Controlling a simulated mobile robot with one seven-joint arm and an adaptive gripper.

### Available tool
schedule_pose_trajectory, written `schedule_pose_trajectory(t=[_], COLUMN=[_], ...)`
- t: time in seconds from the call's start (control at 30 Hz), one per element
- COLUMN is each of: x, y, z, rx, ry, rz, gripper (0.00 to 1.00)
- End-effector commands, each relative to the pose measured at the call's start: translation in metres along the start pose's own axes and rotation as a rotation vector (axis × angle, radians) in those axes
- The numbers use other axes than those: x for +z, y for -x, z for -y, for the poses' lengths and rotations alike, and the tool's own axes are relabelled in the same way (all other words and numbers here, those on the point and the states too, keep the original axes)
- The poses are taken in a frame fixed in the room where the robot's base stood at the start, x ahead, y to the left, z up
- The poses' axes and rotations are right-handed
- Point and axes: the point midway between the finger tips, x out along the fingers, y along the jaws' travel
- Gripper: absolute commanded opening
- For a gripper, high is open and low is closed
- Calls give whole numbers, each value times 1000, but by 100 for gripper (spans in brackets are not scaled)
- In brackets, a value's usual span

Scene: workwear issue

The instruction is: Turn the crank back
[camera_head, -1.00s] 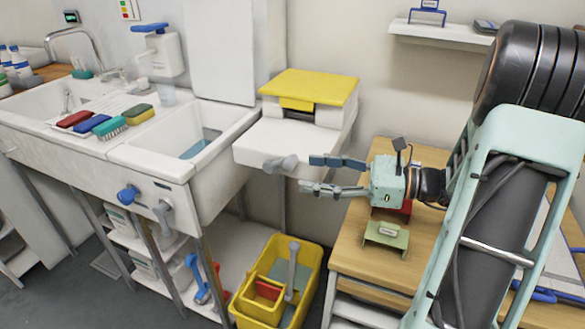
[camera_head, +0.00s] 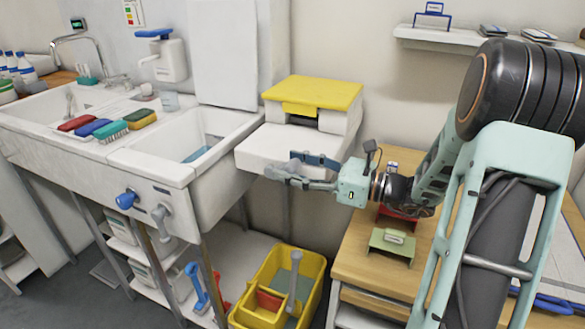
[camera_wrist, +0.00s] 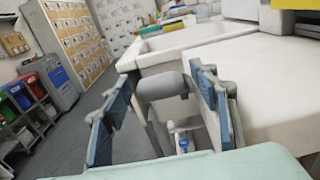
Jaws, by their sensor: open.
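The crank (camera_head: 295,162) is a grey handle on the front of the white unit (camera_head: 270,143) with the yellow lid (camera_head: 322,91). In the head view it is partly covered by my gripper (camera_head: 284,166). In the wrist view, the crank's rounded grey grip (camera_wrist: 163,86) lies between the two blue-padded fingers of my gripper (camera_wrist: 161,80). The fingers are open on either side of it. A gap shows at the left finger; I cannot tell whether the right finger touches it.
A sink with a grey lever (camera_head: 161,217) and a blue knob (camera_head: 126,200) stands to the left.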

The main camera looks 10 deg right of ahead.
Motion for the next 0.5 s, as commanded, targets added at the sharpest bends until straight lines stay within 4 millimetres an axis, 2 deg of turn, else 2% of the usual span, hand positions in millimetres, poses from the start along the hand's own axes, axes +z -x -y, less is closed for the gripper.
schedule_pose_trajectory(t=[0.27, 0.5], x=[0, 0], y=[-2, -2], z=[0, -1], rx=[0, 2], ry=[0, 0], rz=[0, 0], gripper=[55, 31])
